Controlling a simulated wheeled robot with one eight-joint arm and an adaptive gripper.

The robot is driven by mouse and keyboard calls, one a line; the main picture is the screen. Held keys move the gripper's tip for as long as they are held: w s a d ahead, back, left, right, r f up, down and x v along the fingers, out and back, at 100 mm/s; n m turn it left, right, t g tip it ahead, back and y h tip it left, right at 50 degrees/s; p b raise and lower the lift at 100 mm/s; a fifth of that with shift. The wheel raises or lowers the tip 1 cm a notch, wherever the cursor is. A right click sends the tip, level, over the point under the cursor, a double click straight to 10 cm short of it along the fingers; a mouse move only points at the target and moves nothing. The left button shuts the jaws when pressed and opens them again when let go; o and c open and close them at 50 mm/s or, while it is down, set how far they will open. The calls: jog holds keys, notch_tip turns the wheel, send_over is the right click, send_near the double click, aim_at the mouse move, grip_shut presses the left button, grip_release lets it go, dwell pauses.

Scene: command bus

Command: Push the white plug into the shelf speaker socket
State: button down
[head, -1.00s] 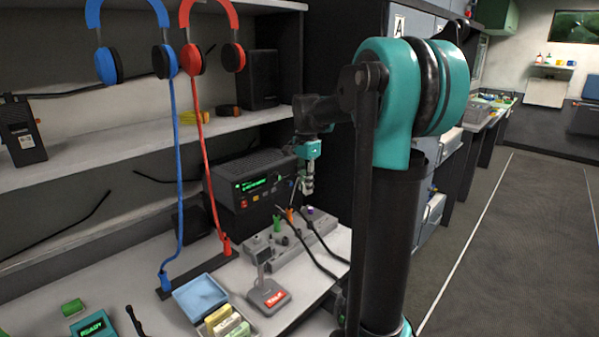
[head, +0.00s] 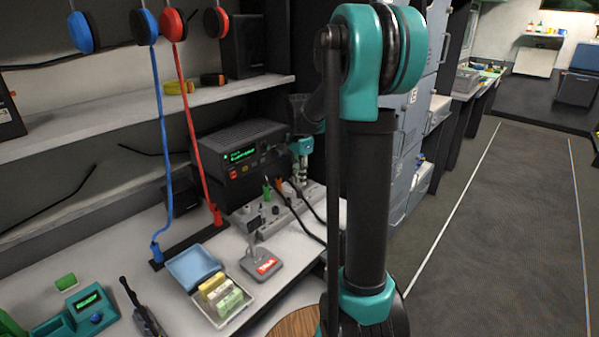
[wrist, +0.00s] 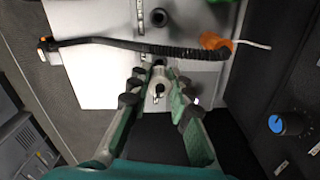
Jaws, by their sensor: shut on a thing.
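My gripper (head: 301,172) is at the back right end of a grey socket strip (head: 268,229) on the desk, low and close to its top. In the wrist view my green gripper fingers (wrist: 158,84) are shut on a small pale piece, apparently the white plug (wrist: 157,92). The fingers hide most of it, and I cannot tell whether it touches a socket. An open dark socket (wrist: 157,18) shows beyond the fingertips. The shelf speaker label cannot be read. A black speaker (head: 250,46) stands on the upper shelf.
An orange plug (wrist: 214,42) with a black cable lies close beyond my fingers. A green plug (head: 266,192) stands in the strip. A black radio unit (head: 240,153) is just left of my gripper. A blue knob (wrist: 276,124) is on the right. A microphone (head: 259,264) stands in front.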

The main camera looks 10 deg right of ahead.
jog(key=shift+f, duration=0.35)
jog(key=shift+f, duration=1.2)
dwell(2.2)
jog(key=c, duration=1.3)
grip_release()
jog(key=shift+r, duration=4.05)
